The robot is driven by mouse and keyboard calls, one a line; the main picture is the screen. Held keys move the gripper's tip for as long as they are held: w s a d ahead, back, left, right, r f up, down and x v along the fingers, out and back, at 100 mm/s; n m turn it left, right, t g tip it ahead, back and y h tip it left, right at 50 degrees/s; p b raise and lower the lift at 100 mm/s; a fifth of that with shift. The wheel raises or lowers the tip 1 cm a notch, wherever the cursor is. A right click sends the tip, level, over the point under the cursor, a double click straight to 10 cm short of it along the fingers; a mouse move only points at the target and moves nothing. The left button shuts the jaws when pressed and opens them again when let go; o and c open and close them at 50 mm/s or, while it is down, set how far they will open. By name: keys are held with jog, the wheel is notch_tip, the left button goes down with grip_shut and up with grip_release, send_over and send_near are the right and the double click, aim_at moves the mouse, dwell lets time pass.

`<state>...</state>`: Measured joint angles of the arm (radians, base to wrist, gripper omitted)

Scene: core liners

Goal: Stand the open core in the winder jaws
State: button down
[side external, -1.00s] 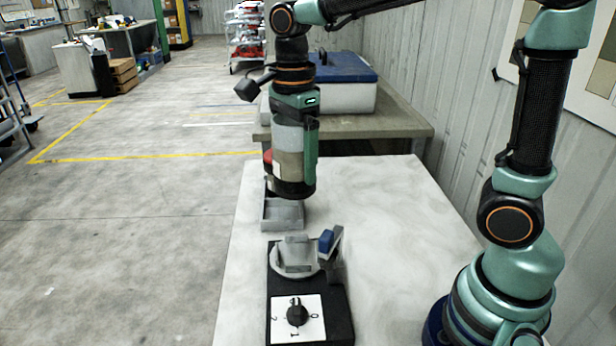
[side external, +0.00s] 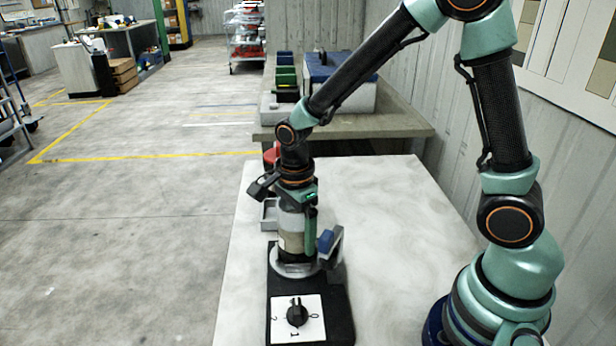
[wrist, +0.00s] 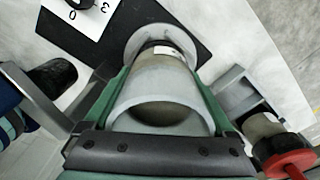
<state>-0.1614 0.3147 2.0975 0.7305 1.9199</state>
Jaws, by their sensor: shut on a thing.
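The open core (side external: 290,222), a pale cylinder with a beige band and a dark lower end, is upright in my gripper (side external: 297,232). In the wrist view my gripper (wrist: 157,82) has its green fingers on both sides of the core (wrist: 160,88), whose near end is open. The winder (side external: 340,297) is a black base with a round grey plate and jaws; a blue-padded jaw (side external: 327,241) stands right of the core. The core's lower end is at the plate, among the jaws. The core hides much of the jaws, and I cannot tell whether it touches the plate.
A dial (side external: 297,313) with numbers is on the winder's front. A grey tray (side external: 268,214) stands behind the winder, with a red thing (side external: 270,157) beyond it, partly hidden. The white table's right side is clear. A bench with bins and a blue-lidded box (side external: 345,68) stands behind.

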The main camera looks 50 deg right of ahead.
jog(key=shift+f, duration=0.25)
jog(key=shift+f, duration=0.1)
grip_release()
jog(key=shift+f, duration=0.1)
